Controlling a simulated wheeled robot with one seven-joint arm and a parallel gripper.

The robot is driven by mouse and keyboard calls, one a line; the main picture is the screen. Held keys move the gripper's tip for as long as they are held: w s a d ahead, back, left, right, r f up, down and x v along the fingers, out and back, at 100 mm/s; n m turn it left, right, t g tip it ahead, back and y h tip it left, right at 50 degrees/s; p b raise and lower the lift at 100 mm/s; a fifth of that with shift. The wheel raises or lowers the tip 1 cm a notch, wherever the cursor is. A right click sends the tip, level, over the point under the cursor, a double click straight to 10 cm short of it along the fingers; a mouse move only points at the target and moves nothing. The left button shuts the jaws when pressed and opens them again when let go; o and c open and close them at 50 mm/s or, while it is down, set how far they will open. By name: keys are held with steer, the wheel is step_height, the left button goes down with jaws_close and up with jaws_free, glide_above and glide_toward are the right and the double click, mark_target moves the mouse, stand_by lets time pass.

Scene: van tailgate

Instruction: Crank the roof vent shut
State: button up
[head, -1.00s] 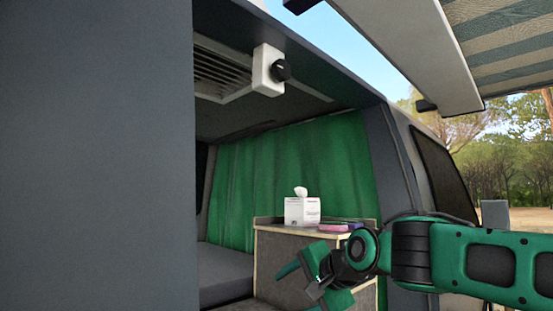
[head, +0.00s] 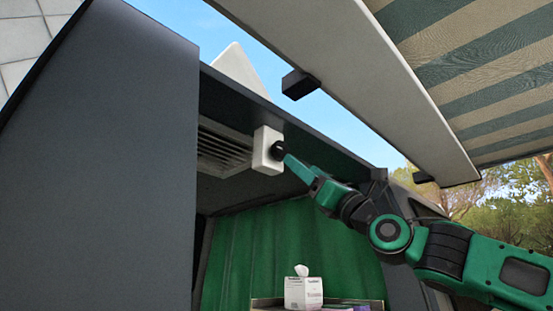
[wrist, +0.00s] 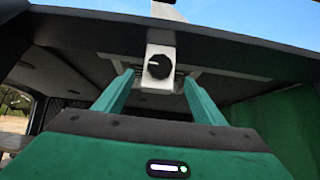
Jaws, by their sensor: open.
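The roof vent (head: 222,150) is a slatted grille in the van's ceiling. A white box (head: 262,160) with a round black knob (head: 277,150) hangs at the opening's upper edge beside it. In the wrist view the knob (wrist: 159,66) faces me and carries a pale pointer mark pointing left. My gripper (head: 287,160) is raised close to the knob. In the wrist view its two green fingers (wrist: 157,80) are spread, one to each side of the knob and a little below it. Nothing is between them. I cannot tell whether a finger touches the knob.
A tissue box (head: 303,292) stands on a cabinet inside the van, in front of a green curtain (head: 260,245). A striped awning with a pale rail (head: 370,80) hangs overhead at right. The dark door panel (head: 110,170) fills the left.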

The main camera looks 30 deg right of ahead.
mark_target(283, 152)
steer(key=x, duration=0.9)
steer(key=shift+w+a+r, duration=0.1)
steer(key=shift+w+r, duration=0.1)
steer(key=shift+w, duration=0.15)
steer(key=c, duration=1.1)
